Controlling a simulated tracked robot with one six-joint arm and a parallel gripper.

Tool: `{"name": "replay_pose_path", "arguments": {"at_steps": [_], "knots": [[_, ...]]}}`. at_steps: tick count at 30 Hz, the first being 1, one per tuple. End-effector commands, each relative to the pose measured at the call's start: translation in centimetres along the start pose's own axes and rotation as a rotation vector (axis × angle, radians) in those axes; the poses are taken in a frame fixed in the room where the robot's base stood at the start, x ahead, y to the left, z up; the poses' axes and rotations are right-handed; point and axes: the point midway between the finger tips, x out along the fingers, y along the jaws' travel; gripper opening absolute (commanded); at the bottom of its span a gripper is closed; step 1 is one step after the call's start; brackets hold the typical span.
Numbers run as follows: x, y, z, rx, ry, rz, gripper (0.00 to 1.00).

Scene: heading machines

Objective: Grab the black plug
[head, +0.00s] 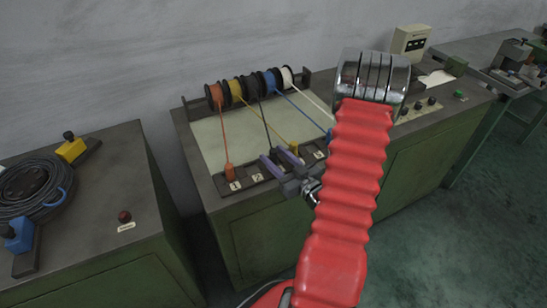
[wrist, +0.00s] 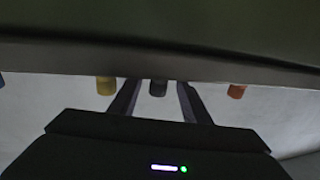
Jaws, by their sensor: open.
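The black plug (wrist: 158,88) shows in the wrist view between the two fingers of my open gripper (wrist: 157,83), with a gap on each side. In the head view, my gripper (head: 271,155) reaches in over the front edge of the bench, its two purple-grey fingers apart. The black cable (head: 264,122) runs from its spool down to the fingers, and the plug at its end is largely hidden there.
An orange plug (head: 230,170) stands to the left, by label 1. A yellow plug (wrist: 105,86) is close beside the fingers. A blue plug (head: 330,134) is further right. Cable spools (head: 235,92) line the bench's back. The bench edge (wrist: 240,70) crosses the wrist view.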

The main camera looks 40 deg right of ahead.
Motion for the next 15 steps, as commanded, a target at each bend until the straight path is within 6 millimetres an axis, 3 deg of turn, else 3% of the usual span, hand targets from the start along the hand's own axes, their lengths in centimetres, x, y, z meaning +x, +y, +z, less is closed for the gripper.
{"name": "replay_pose_path", "arguments": {"at_steps": [7, 15], "knots": [[0.7, -0.1, -0.1, -0.001, 0.000, -0.004, 0.43], [4.0, 0.0, -0.3, -0.002, 0.001, -0.005, 0.43]]}}
